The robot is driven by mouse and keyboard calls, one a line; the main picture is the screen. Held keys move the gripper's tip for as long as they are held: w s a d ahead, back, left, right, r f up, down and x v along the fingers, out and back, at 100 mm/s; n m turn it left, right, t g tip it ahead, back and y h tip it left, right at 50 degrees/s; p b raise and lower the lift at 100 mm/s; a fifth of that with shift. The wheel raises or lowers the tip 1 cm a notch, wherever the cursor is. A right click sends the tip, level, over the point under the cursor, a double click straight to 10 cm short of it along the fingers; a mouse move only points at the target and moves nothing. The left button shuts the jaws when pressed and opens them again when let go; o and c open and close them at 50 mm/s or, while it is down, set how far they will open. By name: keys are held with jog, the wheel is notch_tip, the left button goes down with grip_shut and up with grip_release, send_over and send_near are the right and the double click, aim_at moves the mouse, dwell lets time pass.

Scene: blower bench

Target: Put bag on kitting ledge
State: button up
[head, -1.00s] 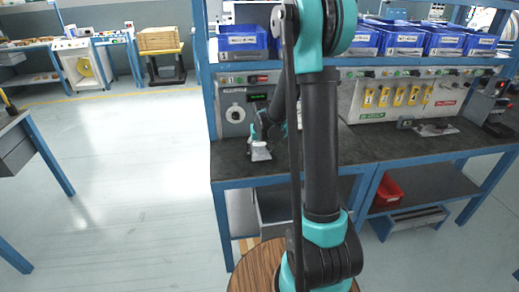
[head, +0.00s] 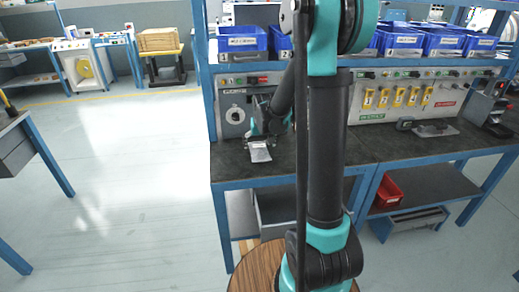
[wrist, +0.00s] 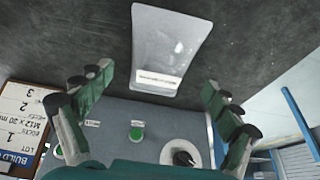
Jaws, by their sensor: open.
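The bag (wrist: 165,45) is a clear, whitish pouch with a printed label. In the head view the bag (head: 259,152) is at the left end of the bench, just below my gripper (head: 264,130). In the wrist view my gripper (wrist: 160,88) is open, with a finger on each side of the bag's lower end and a visible gap to both. I cannot tell which surface is the kitting ledge.
The grey panel (wrist: 120,112) carries green buttons and a round dark knob. A build card (wrist: 20,120) shows at the left. Blue bins (head: 243,42) stand on the shelf above the bench. A red bin (head: 388,193) sits on the lower shelf. The floor to the left is open.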

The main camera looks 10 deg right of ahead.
jog(key=v, duration=0.7)
jog(key=shift+s, duration=0.1)
jog(key=s+d+f, duration=0.1)
jog(key=s+f, duration=0.1)
jog(key=s, duration=0.6)
jog(key=s+d+f, duration=0.1)
jog(key=s+f, duration=0.2)
jog(key=s, duration=0.6)
jog(key=s+d+f, duration=0.1)
jog(key=s+f, duration=0.1)
jog(key=s, duration=0.6)
jog(key=shift+s+d+f, duration=0.3)
jog(key=shift+s+d, duration=0.05)
jog(key=shift+s, duration=0.05)
